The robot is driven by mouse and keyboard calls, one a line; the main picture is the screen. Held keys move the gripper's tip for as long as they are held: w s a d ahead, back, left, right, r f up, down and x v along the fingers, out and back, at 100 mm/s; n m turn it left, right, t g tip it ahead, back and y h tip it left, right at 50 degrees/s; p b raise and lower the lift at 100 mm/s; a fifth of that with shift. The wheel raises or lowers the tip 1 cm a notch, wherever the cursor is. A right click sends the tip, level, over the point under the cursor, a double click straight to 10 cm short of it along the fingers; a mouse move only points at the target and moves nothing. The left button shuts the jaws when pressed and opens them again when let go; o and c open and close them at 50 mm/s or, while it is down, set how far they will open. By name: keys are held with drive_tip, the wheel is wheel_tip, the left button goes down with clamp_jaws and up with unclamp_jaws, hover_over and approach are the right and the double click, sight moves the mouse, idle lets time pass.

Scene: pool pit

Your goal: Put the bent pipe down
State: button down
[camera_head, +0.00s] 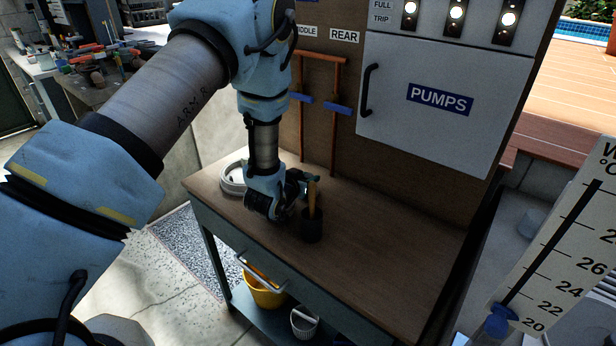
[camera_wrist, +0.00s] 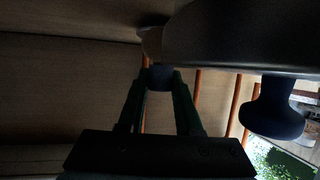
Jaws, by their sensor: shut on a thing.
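My gripper (camera_head: 290,203) is low over the wooden bench top (camera_head: 390,262), just left of a dark cup. In the wrist view, its two dark fingers (camera_wrist: 160,82) close on a small dark blue rounded piece (camera_wrist: 161,77). I take this piece as part of the bent pipe; its full shape is hidden. In the head view my wrist and gripper cover most of what is held. I cannot tell whether the held thing touches the bench.
The dark cup (camera_head: 312,226) holding an orange-yellow handle (camera_head: 312,197) stands close to the gripper's right. A white round dish or coil (camera_head: 233,180) lies at left. The bench's right front is clear. Behind rise copper pipes (camera_head: 334,120) with blue levers and the PUMPS cabinet (camera_head: 430,125).

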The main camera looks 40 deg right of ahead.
drive_tip(key=shift+f, duration=0.15)
drive_tip(key=shift+f, duration=0.15)
drive_tip(key=c, duration=0.6)
unclamp_jaws()
